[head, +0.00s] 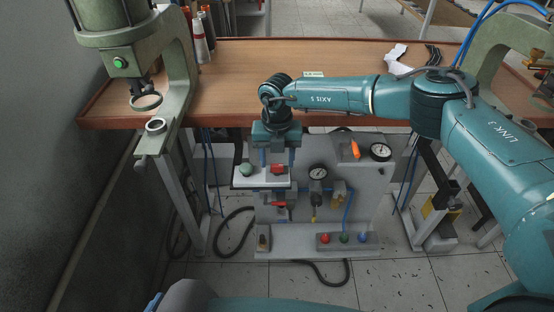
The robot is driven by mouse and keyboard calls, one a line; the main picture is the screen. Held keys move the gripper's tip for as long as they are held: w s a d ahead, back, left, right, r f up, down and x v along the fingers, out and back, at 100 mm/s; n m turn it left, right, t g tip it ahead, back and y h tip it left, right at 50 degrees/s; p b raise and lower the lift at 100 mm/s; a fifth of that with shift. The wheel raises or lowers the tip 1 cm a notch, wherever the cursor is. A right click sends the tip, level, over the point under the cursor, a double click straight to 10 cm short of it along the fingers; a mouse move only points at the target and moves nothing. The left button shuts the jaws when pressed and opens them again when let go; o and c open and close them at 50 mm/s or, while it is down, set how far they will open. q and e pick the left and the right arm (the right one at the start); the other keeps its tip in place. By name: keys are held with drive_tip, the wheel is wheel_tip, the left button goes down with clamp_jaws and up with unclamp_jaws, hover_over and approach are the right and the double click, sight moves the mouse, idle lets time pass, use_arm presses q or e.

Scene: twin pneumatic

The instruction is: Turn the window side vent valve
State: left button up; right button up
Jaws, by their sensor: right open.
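A grey pneumatic panel (375,190) stands below the wooden bench. It carries a red valve handle (278,169) on a light block at its left, a lower red valve handle (279,204), and an orange lever (355,149) at the upper right. No readable label shows which one is the window side vent valve. My right gripper (278,162) points down in front of the panel's upper left. Its two fingers are apart, one on each side of the upper red handle in the picture. I cannot tell whether they touch it. My left gripper is out of view.
Two gauges (318,173) (381,152) and a row of coloured buttons (344,238) are on the panel. The bench (225,105) overhangs behind my right arm. A green press (180,75) stands at the left. Black hoses (232,240) lie on the tiled floor.

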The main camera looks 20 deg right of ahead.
drive_tip(key=shift+f, duration=0.65)
drive_tip(key=shift+c, duration=0.5)
drive_tip(key=c, duration=0.9)
